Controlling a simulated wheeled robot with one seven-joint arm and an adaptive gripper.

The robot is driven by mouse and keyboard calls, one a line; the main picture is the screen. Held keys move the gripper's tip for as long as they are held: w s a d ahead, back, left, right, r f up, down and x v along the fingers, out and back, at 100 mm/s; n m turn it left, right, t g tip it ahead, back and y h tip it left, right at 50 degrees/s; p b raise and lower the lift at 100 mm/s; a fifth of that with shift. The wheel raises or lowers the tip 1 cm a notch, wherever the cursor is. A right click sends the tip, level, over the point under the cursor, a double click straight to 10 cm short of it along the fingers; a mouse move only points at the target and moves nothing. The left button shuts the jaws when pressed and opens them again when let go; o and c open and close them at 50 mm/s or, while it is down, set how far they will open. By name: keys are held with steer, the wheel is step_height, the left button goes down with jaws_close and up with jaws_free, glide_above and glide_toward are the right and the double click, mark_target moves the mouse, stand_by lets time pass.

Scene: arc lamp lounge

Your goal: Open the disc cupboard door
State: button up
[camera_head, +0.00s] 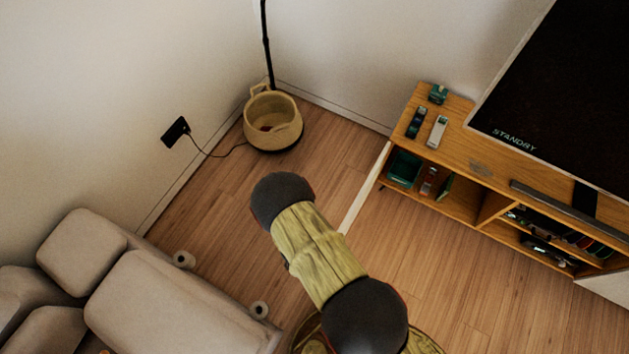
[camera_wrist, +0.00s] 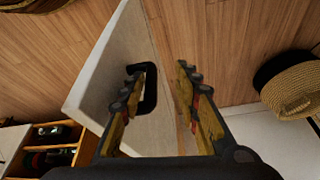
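The cupboard door (camera_head: 365,188) shows in the head view as a pale strip standing out from the left end of the wooden cabinet (camera_head: 455,115); it stands wide open. In the wrist view the white door panel (camera_wrist: 108,62) has a black-rimmed handle (camera_wrist: 150,88) near its right edge. My gripper (camera_wrist: 163,85) is open, its fingers apart. The left finger overlaps the handle and the right finger is beyond the door's edge. I cannot tell whether either touches the door. The head view does not show my gripper's fingers.
The open compartment holds a green box (camera_head: 404,167). Discs and devices fill the shelves to the right, below a large television (camera_head: 565,85). A woven basket (camera_head: 272,120) stands in the corner with a lamp pole (camera_head: 266,40). A beige sofa (camera_head: 165,305) is at lower left. Bare floor surrounds the door.

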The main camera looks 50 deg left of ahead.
step_height(320, 180, up, 10)
steer(key=shift+w+a+f, duration=0.15)
steer(key=shift+w+a, duration=0.05)
steer(key=shift+a, duration=0.2)
steer(key=shift+s+f, duration=0.1)
steer(key=shift+s, duration=0.1)
